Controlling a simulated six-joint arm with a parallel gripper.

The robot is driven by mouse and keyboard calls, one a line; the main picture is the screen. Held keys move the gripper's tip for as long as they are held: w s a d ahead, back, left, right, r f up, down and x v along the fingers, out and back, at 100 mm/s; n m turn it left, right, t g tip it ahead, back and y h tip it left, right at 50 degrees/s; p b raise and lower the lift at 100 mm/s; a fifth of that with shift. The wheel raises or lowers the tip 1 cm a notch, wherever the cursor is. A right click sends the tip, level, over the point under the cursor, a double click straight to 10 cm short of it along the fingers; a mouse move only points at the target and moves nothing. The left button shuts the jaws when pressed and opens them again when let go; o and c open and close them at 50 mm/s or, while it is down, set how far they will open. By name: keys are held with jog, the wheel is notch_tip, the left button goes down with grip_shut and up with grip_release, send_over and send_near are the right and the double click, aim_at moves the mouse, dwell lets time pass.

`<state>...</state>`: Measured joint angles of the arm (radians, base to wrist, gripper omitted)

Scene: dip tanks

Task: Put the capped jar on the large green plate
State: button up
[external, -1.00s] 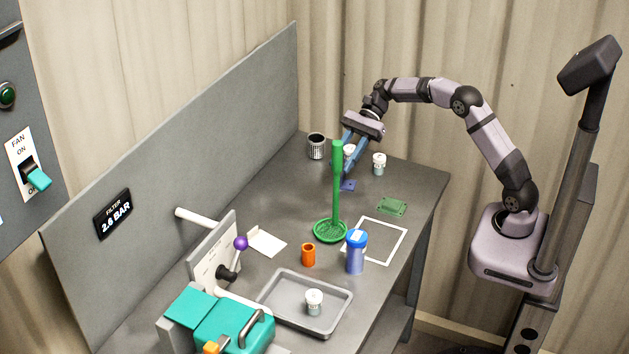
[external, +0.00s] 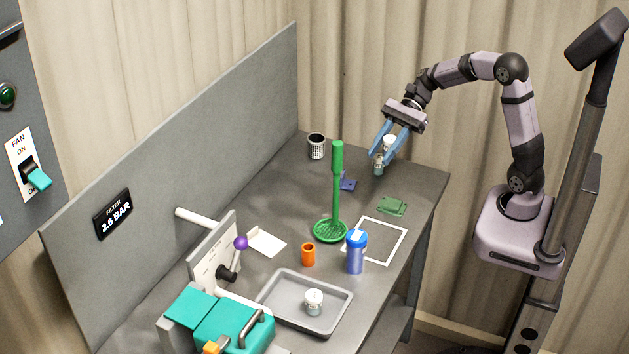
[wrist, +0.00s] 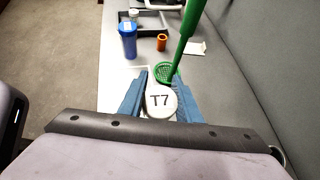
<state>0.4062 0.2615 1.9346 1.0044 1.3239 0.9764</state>
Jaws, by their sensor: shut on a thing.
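My gripper (external: 384,154) is shut on a white-capped jar (external: 390,142), held above the back right of the table. In the wrist view the jar's cap (wrist: 160,101) reads T7 and sits between the two blue fingers. The large green plate (external: 391,206) lies flat on the table, nearer the front than my gripper, and looks empty. A third white-capped jar (external: 314,302) stands in the grey tray.
A small blue plate (external: 347,185) lies left of the green one. A tall green-handled strainer (external: 336,185), a blue-lidded bottle (external: 356,252), an orange cup (external: 308,255) and a white outlined frame (external: 402,246) are nearer the front. A mesh cup (external: 316,146) stands at the back.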

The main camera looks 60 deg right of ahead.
jog(key=s+a+f, duration=0.2)
jog(key=s+f, duration=0.2)
jog(key=p, duration=0.1)
send_over(386, 212)
jog(key=shift+n+g, duration=0.3)
jog(key=shift+n, duration=0.1)
jog(key=shift+f, duration=5.25)
jog(key=shift+f, duration=0.15)
jog(key=o, duration=1.2)
jog(key=shift+c, duration=0.2)
jog(key=b+v, duration=0.2)
jog(key=v, duration=1)
